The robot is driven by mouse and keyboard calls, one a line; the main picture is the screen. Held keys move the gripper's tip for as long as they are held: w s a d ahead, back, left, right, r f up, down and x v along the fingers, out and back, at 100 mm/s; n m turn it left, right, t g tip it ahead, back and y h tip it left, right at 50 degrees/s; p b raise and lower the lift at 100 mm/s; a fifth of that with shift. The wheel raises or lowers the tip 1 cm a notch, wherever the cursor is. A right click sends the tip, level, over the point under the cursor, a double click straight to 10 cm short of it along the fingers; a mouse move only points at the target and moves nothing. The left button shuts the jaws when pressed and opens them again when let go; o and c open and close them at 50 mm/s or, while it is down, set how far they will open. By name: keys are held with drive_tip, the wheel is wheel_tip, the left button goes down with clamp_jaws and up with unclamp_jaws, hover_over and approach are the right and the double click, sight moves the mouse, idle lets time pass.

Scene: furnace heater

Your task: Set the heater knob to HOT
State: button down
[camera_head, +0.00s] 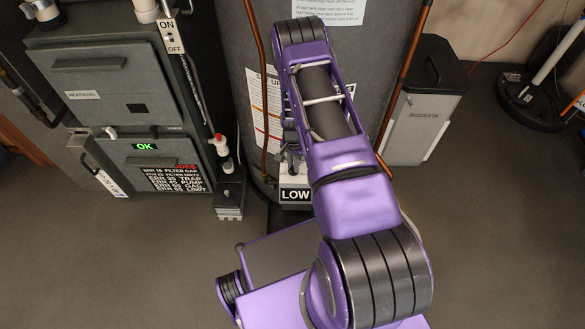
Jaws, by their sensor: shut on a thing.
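A small control box with a black display reading LOW (295,195) sits low on the front of the grey cylindrical tank (213,60). My purple arm reaches over the floor to this box. My gripper (292,168) is at the top of the box, just above the LOW display, mostly hidden by my arm. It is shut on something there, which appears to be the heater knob. The knob itself is hidden, so its angle cannot be told.
A grey furnace cabinet (95,70) with a green OK display (147,147) stands at left. Copper pipes (262,90) run along the tank. A grey bin (425,105) and a round dark base (530,100) stand at right. The front floor is clear.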

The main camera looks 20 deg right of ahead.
drive_tip(key=shift+m, duration=0.4)
drive_tip(key=m, duration=0.4)
drive_tip(key=m, duration=0.4)
drive_tip(key=shift+m, duration=0.4)
drive_tip(key=shift+m, duration=0.6)
drive_tip(key=c, duration=0.7)
unclamp_jaws()
drive_tip(key=shift+r, duration=0.15)
